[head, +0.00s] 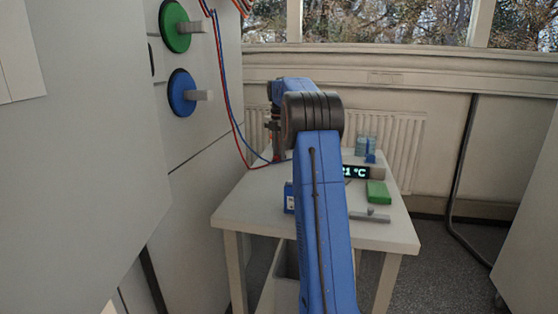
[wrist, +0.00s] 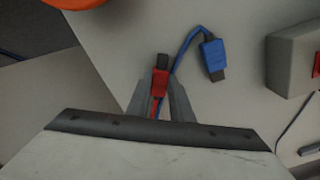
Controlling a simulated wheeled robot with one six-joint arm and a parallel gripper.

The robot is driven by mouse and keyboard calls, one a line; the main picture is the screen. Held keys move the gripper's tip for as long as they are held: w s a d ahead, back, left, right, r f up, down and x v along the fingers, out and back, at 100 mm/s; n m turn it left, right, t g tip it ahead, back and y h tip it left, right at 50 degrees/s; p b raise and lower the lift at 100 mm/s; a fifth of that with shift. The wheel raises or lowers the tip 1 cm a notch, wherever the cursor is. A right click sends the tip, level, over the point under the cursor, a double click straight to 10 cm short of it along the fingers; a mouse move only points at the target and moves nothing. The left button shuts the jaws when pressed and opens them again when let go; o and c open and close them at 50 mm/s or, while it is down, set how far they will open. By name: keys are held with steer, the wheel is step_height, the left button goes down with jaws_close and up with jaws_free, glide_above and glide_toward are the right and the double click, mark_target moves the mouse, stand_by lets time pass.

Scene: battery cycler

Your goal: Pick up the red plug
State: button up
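The red plug (wrist: 160,83) has a dark tip and shows in the middle of the wrist view, between the two fingers of my gripper (wrist: 162,92). The fingers sit close along both its sides and look shut on it. Its red cable runs back under the gripper body. In the head view my gripper (head: 275,145) is low over the far left part of the white table (head: 250,205), partly hidden by my arm. I cannot tell whether the plug still touches the table.
A blue plug (wrist: 213,58) with a blue cable lies right of the red plug. A grey box (wrist: 290,58) stands farther right. The table also holds a temperature display (head: 357,172), a green block (head: 378,192) and blue-green cylinders (head: 361,146). Red and blue cables hang beside the cabinet (head: 90,140).

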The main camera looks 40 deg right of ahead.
jaws_close()
step_height(320, 180, up, 10)
stand_by(0.4)
